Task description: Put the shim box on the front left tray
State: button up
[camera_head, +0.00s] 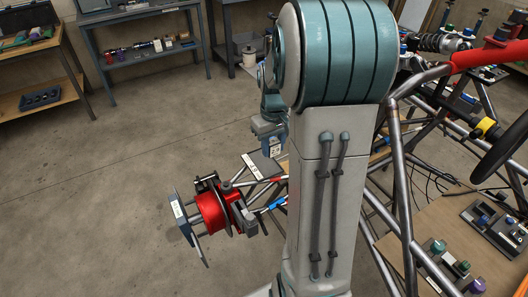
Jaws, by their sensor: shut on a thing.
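My gripper (269,133) hangs left of my large arm link, partly hidden by it. It is shut on a small pale box with a dark mark (275,147), likely the shim box, seen just below the fingers. Below it is a flat dark panel with a pale edge (256,167), which looks like the front left tray, by the front left corner of the tube chassis. The box appears above this panel; I cannot tell whether it touches it. The right part of the panel is hidden behind my arm.
A red brake and hub assembly (212,211) with a squarish plate sticks out below the panel. Chassis tubes (404,190) and a wooden board with small parts (430,232) lie to the right. Shelves (140,62) stand at the back. The concrete floor at left is clear.

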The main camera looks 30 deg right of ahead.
aim_at(264, 162)
jog(key=w+f, duration=0.1)
jog(key=w+a+f, duration=0.1)
jog(key=w, duration=0.1)
jog(key=shift+w+f, duration=0.15)
jog(key=shift+w, duration=0.1)
jog(key=shift+f+p, duration=0.45)
jog(key=shift+f, duration=1.45)
jog(key=shift+f, duration=0.2)
jog(key=o, duration=1)
notch_tip(264, 162, up, 12)
jog(key=s+a+r+t, duration=0.1)
jog(key=s+a, duration=0.6)
jog(key=s, duration=0.2)
jog(key=s+a+r+t, duration=0.1)
jog(key=s+a+t, duration=0.1)
jog(key=s+a, duration=0.5)
jog(key=s, duration=0.3)
jog(key=shift+s+r, duration=0.15)
jog(key=shift+r, duration=0.1)
